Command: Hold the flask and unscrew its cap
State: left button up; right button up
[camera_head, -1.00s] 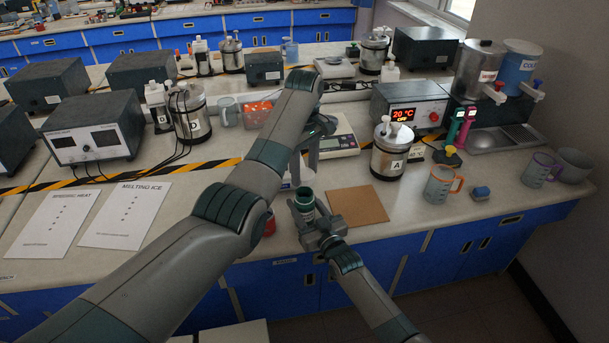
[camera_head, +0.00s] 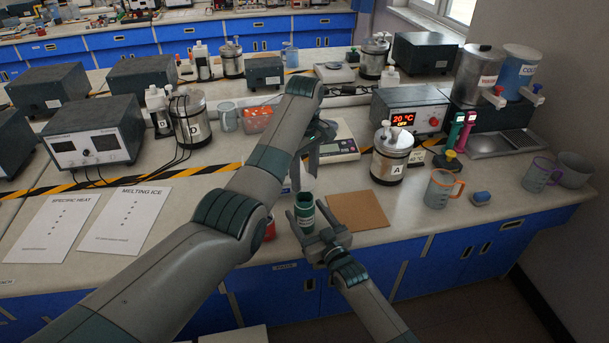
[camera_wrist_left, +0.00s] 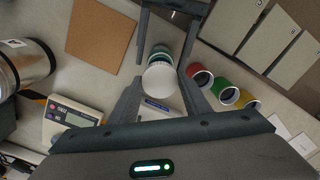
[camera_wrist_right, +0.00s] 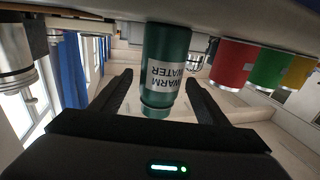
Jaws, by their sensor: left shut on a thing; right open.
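The dark green flask (camera_head: 305,212) stands upright at the bench's front edge, its open top showing. In the right wrist view it shows inverted, with a "WARM WATER" label (camera_wrist_right: 167,72). My right gripper (camera_head: 307,212) is open, its fingers on either side of the flask with gaps beside it. The white round cap (camera_wrist_left: 160,77) is between the fingers of my left gripper (camera_wrist_left: 160,88), which is shut on it. In the left wrist view the cap overlaps the flask's green rim (camera_wrist_left: 159,52).
A brown board (camera_head: 358,211) lies right of the flask, a scale (camera_head: 338,150) behind. Red, green and yellow cups (camera_wrist_left: 200,79) stand close left of the flask. Canister A (camera_head: 391,160) and a grey mug with orange handle (camera_head: 440,188) stand to the right.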

pick_arm(q)
jog(key=shift+f+b, duration=0.75)
pick_arm(e)
jog(key=v, duration=1)
